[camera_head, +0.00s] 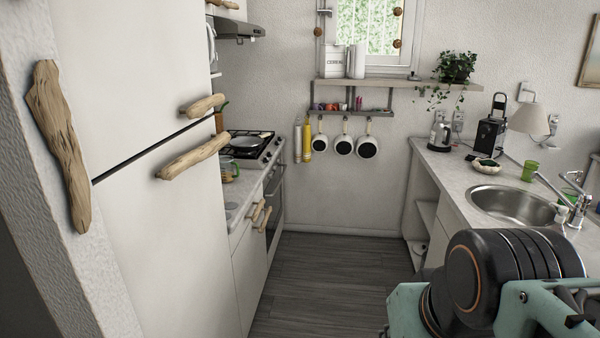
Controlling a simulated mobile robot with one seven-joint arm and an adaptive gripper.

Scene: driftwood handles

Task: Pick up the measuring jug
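I cannot pick out the measuring jug with certainty. A small, clear-looking vessel (231,165) with yellow-green colouring stands on the left counter, just beyond the fridge. The fridge and its driftwood handle partly hide it, and it is too small to tell whether it is the jug. My gripper is not in view. Only a black and teal part of my arm shows at the bottom right, over the near end of the right counter.
The white fridge (150,230) with driftwood handles (195,156) fills the left. A stove (252,147) with a pan stands beyond it. The right counter (455,172) holds a kettle (440,132), coffee machine (489,137), green cup (529,171) and sink (510,206). The floor (320,280) between is clear.

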